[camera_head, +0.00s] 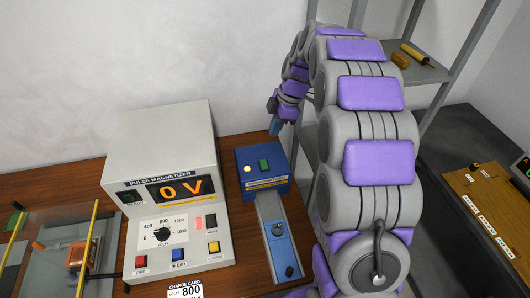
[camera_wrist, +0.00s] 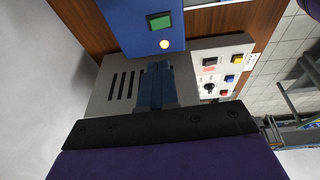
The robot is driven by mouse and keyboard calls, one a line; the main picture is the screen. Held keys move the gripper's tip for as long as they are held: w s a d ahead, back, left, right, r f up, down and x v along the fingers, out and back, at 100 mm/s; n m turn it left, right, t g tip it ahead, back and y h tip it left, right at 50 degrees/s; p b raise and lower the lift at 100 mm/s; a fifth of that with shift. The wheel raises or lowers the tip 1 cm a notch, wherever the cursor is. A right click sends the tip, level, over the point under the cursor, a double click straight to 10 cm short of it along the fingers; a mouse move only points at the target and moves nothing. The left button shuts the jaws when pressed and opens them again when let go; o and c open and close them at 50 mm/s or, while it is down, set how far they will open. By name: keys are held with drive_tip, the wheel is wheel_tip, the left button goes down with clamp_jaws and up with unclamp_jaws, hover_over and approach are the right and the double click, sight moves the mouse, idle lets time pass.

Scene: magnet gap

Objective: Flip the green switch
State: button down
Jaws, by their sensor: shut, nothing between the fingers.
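A green switch (camera_head: 264,165) sits on the top face of a blue box (camera_head: 246,157), beside a small lit yellow lamp (camera_head: 247,169). In the wrist view the green switch (camera_wrist: 159,22) is at the top, with the blue box (camera_wrist: 135,42) around it. My gripper (camera_head: 274,126) is shut and empty, behind and above the blue box, apart from the switch. Its blue fingers (camera_wrist: 157,72) show in the wrist view below the switch. The fingers hide part of the grey casing behind them.
A grey pulse magnetizer (camera_head: 160,140) reading 0 V stands left of the blue box, with a dial (camera_head: 163,235) and coloured buttons. A metal shelf (camera_head: 425,72) stands behind my arm. A wooden board (camera_head: 490,205) lies at right.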

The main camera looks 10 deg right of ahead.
drive_tip(key=b, duration=0.3)
approach(263, 162)
drive_tip(key=x, duration=0.5)
drive_tip(key=shift+a+f, duration=0.1)
drive_tip(key=shift+a, duration=0.35)
drive_tip(key=shift+f, duration=0.45)
drive_tip(key=shift+w, duration=0.1)
drive_tip(key=shift+w+f+g+p, duration=0.25)
drive_tip(key=shift+g+p, duration=0.45)
drive_tip(key=shift+p, duration=0.1)
drive_tip(key=shift+w+f+g+p, duration=0.2)
drive_tip(key=shift+f+g+p, duration=0.1)
drive_tip(key=shift+g+p, duration=0.45)
drive_tip(key=shift+f, duration=0.1)
drive_tip(key=shift+s+f, duration=0.1)
